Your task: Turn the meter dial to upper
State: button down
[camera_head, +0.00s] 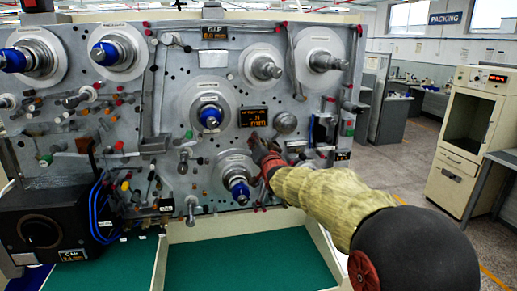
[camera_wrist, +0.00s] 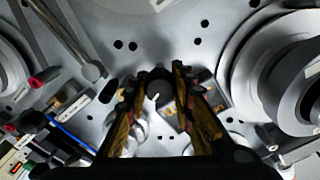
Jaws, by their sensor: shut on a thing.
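The meter dial (camera_wrist: 157,92) is a small dark round knob with a short white pointer line, seen between the fingers in the wrist view. The line points to the lower left there. My gripper (camera_wrist: 163,76) has its two fingers on either side of the knob and is shut on it. In the head view my gripper (camera_head: 262,147) is against the grey panel (camera_head: 225,90), just below the orange-lit meter display (camera_head: 254,117). The dial is hidden there behind my gripper. Its markings are too small to read.
Spindles with white discs and blue hubs (camera_head: 210,117) stick out around my gripper. Levers and coloured knobs crowd the panel's left side. A black box (camera_head: 50,228) stands at lower left; a green surface (camera_head: 250,262) lies below.

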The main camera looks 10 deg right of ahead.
jog(key=shift+f+m+b, duration=0.1)
jog(key=shift+m+b, duration=0.2)
jog(key=shift+m, duration=0.3)
jog(key=c, duration=1.5)
grip_release()
jog(key=s, duration=1.2)
